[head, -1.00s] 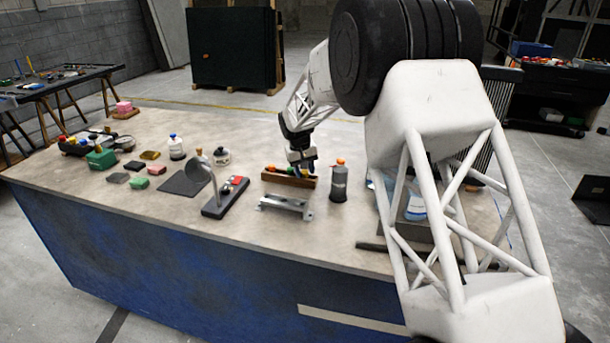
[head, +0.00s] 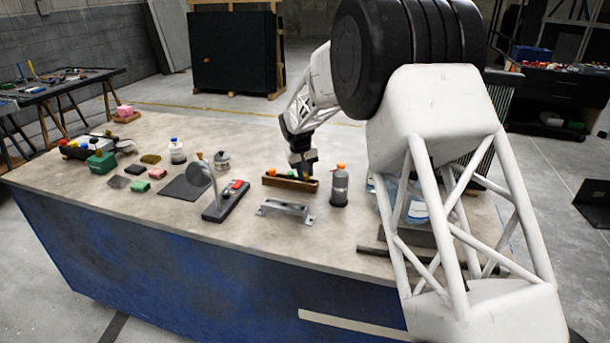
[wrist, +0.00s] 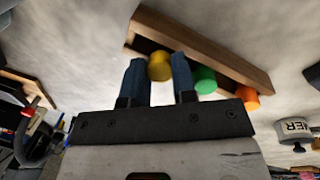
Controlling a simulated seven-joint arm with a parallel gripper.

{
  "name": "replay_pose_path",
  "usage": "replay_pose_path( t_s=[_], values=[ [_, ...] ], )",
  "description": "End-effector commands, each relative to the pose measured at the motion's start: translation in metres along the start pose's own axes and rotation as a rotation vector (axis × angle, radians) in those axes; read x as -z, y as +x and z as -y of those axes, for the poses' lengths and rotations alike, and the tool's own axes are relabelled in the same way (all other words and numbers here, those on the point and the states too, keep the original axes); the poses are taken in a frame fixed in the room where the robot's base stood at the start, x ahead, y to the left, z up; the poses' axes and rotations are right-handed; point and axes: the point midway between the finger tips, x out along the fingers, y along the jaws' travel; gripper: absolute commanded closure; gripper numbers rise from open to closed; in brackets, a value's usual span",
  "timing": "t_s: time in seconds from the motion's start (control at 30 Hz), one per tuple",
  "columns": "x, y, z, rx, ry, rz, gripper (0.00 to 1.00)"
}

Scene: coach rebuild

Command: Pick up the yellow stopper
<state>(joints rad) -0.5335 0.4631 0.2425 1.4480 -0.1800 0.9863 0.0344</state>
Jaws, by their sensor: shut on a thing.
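The yellow stopper (wrist: 160,66) is between my two fingertips in the wrist view, at the wooden rack (wrist: 205,48). My gripper (wrist: 154,75) is shut on it. The stopper's lower end is hidden, so I cannot tell whether it is clear of the rack. A green stopper (wrist: 205,80) and an orange stopper (wrist: 246,97) stand in the same rack, to the right of the yellow one in this view. In the head view my gripper (head: 303,168) points down over the right part of the rack (head: 284,184), and the yellow stopper is too small to make out clearly.
A grey bottle with an orange cap (head: 339,187) stands close to the right of the rack. A metal bracket (head: 286,210) lies in front, and a dark stand with a round disc (head: 226,203) stands to the left. The bench behind the rack is mostly clear.

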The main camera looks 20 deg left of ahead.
Motion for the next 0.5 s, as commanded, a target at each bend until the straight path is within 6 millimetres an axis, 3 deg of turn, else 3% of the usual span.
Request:
replay_pose_path(
  t_s=[0.23,0.5],
  values=[
    [0.000,-0.029,-0.004,0.000,0.000,-0.002,0.96],
    [-0.031,-0.032,-0.001,0.000,0.000,-0.002,0.96]
  ],
)
